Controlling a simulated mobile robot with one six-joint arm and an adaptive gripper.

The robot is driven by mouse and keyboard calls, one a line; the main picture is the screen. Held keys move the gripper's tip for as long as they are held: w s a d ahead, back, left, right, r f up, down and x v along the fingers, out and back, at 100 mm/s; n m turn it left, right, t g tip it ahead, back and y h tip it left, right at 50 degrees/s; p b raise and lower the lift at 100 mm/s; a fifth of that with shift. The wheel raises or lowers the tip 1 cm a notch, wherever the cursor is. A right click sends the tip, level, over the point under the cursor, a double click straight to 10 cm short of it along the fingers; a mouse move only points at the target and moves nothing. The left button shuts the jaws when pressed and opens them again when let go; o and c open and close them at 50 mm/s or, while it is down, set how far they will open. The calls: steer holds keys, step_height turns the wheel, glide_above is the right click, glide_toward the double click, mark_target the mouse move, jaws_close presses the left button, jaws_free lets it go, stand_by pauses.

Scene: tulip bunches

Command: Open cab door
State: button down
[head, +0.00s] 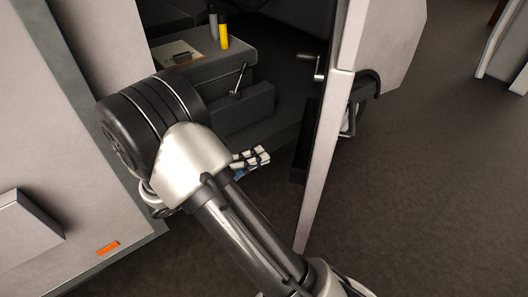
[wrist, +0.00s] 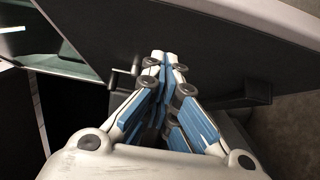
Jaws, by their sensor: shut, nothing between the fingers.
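The cab door (head: 328,150) stands open at an angle to the opening in the head view, its pale edge toward me and its dark inner side facing left. A small metal handle (head: 318,68) shows on the inner side. My gripper (head: 264,156) is in the opening, left of the door's inner side and apart from the handle. In the wrist view my gripper (wrist: 165,62) has its fingers closed together with nothing between them. A dark panel (wrist: 205,35) lies beyond the fingertips; whether they touch it I cannot tell.
Inside the cab are a grey box-like console (head: 205,75) with a clipboard (head: 178,54), a yellow bottle (head: 223,32) and a dark lever (head: 239,80). A pale cab wall (head: 100,110) stands left of my arm. Dark floor (head: 430,190) is clear right of the door.

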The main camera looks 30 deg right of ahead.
steer(key=s+d+b, duration=0.2)
steer(key=s+d, duration=0.1)
steer(key=d, duration=0.7)
steer(key=shift+s+d, duration=0.15)
steer(key=shift+d, duration=0.25)
